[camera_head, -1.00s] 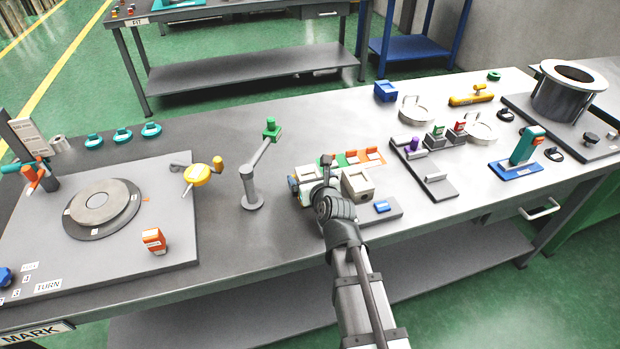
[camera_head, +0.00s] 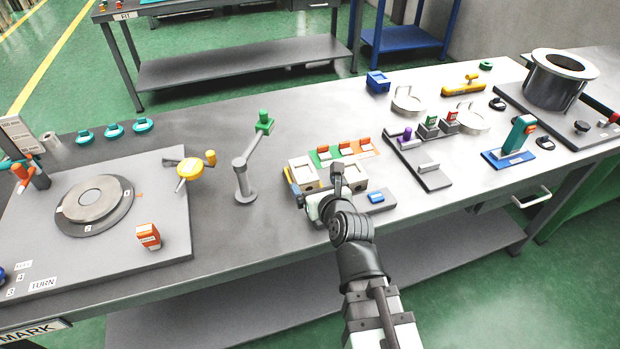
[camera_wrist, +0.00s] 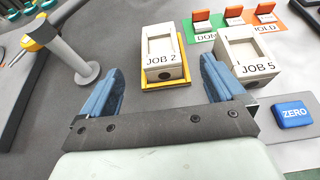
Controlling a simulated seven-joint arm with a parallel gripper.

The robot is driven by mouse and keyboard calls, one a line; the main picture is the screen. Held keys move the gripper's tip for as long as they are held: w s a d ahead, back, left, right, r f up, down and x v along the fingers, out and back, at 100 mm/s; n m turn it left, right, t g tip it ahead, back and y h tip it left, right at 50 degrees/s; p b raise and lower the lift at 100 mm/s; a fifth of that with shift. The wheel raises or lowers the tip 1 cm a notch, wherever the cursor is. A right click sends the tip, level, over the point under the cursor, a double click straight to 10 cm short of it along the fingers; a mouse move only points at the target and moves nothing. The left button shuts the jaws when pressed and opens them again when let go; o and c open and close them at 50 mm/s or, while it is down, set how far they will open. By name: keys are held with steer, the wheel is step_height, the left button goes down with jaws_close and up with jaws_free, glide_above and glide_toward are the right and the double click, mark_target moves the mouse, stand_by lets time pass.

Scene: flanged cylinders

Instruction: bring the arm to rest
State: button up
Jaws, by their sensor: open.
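My gripper (camera_wrist: 160,90) is open and empty in the wrist view, its two blue fingers apart above the grey bench. Just beyond the fingers stands a pale box marked JOB 2 (camera_wrist: 164,50) on a yellow base. A second pale box marked JOB 5 (camera_wrist: 247,60) stands to its right, close to the right finger. In the head view my arm reaches in from the front edge, and its wrist (camera_head: 345,215) hides part of the boxes. The JOB 2 box also shows in the head view (camera_head: 303,174).
A grey post with a green top (camera_head: 243,180) stands left of the boxes. A blue ZERO button (camera_wrist: 292,114) lies to the right on a grey plate. Orange-topped clips (camera_wrist: 233,15) stand on coloured patches behind.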

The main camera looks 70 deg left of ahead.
steer(key=shift+v, duration=0.75)
